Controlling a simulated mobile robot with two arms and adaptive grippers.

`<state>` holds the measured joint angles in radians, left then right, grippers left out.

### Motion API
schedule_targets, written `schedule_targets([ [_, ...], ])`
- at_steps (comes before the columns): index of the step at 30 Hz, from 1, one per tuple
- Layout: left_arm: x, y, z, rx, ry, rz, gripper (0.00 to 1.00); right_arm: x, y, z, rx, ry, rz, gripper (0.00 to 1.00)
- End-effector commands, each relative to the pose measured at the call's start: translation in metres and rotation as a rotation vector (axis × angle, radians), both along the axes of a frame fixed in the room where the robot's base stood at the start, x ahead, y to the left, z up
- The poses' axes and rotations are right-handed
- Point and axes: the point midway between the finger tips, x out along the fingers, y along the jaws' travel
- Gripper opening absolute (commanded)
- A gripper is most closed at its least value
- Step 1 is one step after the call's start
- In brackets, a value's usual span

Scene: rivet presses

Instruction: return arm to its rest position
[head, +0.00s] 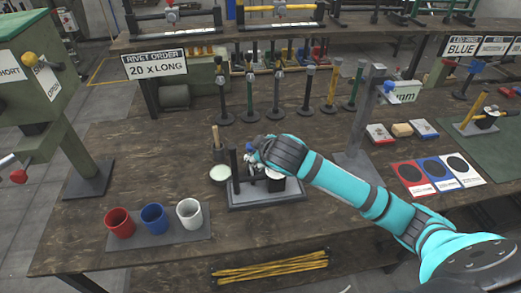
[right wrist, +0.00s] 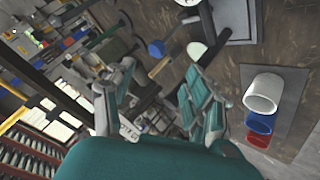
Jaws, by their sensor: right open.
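My right arm (head: 345,187), teal with dark joints, reaches in from the right in the head view. Its dark end (head: 283,155) is over the grey base plate (head: 240,203) of a small stand on the table, and hides part of that stand. In the right wrist view my right gripper (right wrist: 160,90) has its two fingers wide apart with nothing between them. The fingers are hard to make out in the head view. My left gripper is in neither view.
Red (head: 119,222), blue (head: 154,218) and white (head: 189,213) cups stand on a grey mat at the front left. A green press (head: 45,95) stands at the left. Several upright tools and a grey post (head: 362,120) stand behind the arm. Yellow rods (head: 270,268) lie at the front.

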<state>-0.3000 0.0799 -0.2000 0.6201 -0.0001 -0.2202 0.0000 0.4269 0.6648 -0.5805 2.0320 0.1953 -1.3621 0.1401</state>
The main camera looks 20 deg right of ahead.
Motion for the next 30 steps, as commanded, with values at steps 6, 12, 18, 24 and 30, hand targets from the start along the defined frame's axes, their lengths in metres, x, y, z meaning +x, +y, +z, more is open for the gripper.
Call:
schedule_targets([
  [6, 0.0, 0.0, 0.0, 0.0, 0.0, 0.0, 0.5, 0.0, 0.0, 0.0, 0.0, 0.0, 0.0, 0.54],
  [12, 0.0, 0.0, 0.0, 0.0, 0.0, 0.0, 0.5, -0.025, 0.018, -0.024, 0.046, 0.047, 0.009, 0.54],
  [18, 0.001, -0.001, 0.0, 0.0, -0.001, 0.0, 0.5, -0.119, 0.052, -0.08, 0.195, 0.205, -0.034, 0.54],
  [24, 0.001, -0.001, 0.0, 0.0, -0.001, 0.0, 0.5, -0.193, 0.054, -0.108, 0.28, 0.326, -0.131, 0.54],
  [30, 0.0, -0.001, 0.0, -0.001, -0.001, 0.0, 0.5, -0.247, 0.047, -0.122, 0.32, 0.418, -0.223, 0.54],
])
